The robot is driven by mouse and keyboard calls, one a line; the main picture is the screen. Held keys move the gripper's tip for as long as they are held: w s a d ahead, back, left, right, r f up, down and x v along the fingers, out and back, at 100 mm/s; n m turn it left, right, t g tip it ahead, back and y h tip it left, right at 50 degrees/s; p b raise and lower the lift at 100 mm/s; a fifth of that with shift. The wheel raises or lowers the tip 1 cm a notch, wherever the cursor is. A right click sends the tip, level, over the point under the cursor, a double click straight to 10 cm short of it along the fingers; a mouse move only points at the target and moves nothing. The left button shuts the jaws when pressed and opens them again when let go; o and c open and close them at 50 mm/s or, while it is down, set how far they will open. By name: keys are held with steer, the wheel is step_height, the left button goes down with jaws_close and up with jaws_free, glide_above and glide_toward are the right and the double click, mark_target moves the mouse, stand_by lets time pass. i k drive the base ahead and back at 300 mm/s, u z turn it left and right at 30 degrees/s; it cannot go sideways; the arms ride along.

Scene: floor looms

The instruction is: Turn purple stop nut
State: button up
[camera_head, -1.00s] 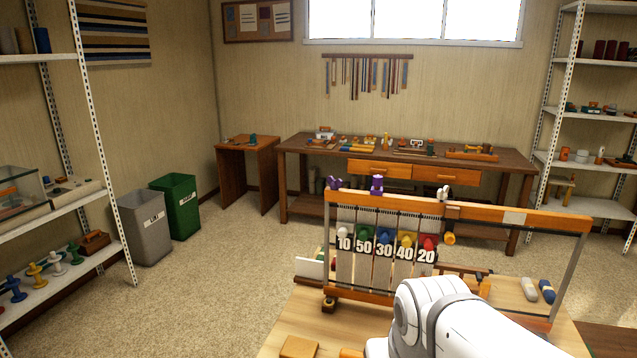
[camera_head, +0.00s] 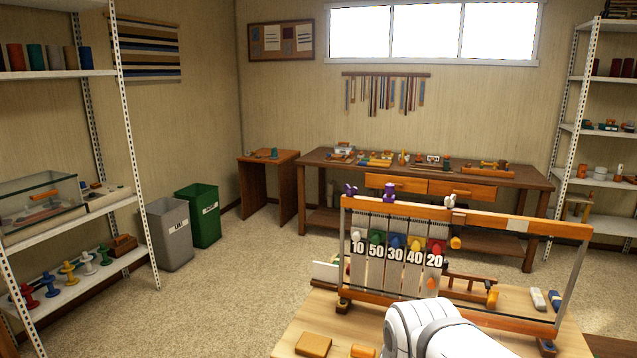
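The wooden floor loom (camera_head: 480,216) stands on a light wooden table in the lower right of the head view. Two purple pieces sit along its top beam: a small purple piece (camera_head: 350,190) at the left end and a taller purple knob (camera_head: 390,191) a little to its right. I cannot tell which of them is the stop nut. My white arm link (camera_head: 440,328) shows in front of the loom's lower part and hides some of it. My gripper is not in view.
Numbered tags, 10 to 20, hang below coloured knobs on the loom (camera_head: 396,254). A wooden block (camera_head: 313,344) lies at the table's front. A grey bin (camera_head: 168,235) and green bin (camera_head: 198,216) stand left, beside shelves. Open carpet (camera_head: 235,290) lies between.

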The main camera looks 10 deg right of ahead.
mark_target(349, 192)
steer(key=u, duration=0.2)
steer(key=i, duration=1)
steer(key=z, duration=0.5)
